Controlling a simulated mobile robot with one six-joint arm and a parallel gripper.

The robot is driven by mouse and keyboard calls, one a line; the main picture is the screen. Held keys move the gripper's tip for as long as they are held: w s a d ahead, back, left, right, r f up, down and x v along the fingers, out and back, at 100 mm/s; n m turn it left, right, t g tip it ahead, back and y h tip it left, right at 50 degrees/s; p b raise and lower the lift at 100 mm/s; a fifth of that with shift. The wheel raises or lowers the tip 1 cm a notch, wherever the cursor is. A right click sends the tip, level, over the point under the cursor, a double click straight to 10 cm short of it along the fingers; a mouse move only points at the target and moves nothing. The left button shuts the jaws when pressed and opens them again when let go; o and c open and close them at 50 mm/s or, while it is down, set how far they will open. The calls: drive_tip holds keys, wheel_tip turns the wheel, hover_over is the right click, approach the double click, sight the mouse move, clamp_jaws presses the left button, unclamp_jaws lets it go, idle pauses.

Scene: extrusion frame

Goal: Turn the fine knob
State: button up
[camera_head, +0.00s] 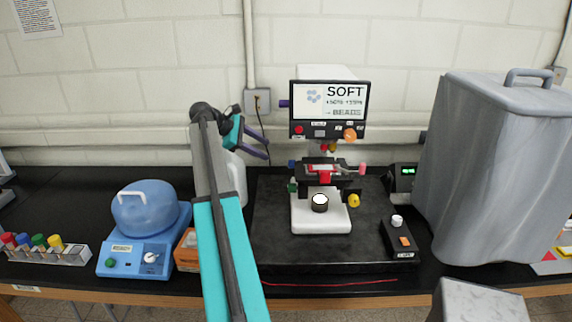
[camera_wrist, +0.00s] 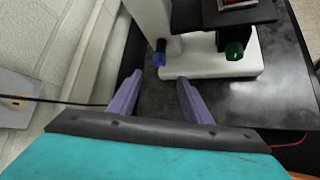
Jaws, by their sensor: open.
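A white microscope (camera_head: 302,218) with a screen reading SOFT stands on a black slab. It has several coloured knobs. On its left side are a blue knob (camera_head: 291,164) and a green knob (camera_head: 292,187); a yellow knob (camera_head: 354,200) is at lower right. I cannot tell from the pictures which is the fine knob. My gripper (camera_head: 268,148), with purple fingers, is open and empty, left of the microscope. In the wrist view, the blue knob (camera_wrist: 159,58) shows beyond the gap between the fingertips (camera_wrist: 160,77), apparently apart from them. The green knob (camera_wrist: 234,51) is to the right.
A small black control box (camera_head: 399,239) sits on the slab's right side. A grey covered machine (camera_head: 490,170) stands at right. A blue device (camera_head: 145,220) and a rack of coloured caps (camera_head: 45,254) are at left. The wall is close behind.

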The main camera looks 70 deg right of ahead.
sight(292, 164)
drive_tip(key=p+x, duration=0.5)
drive_tip(key=x, duration=0.8)
drive_tip(key=shift+f, duration=0.2)
drive_tip(key=shift+s+d, duration=0.1)
drive_tip(key=shift+s, duration=0.05)
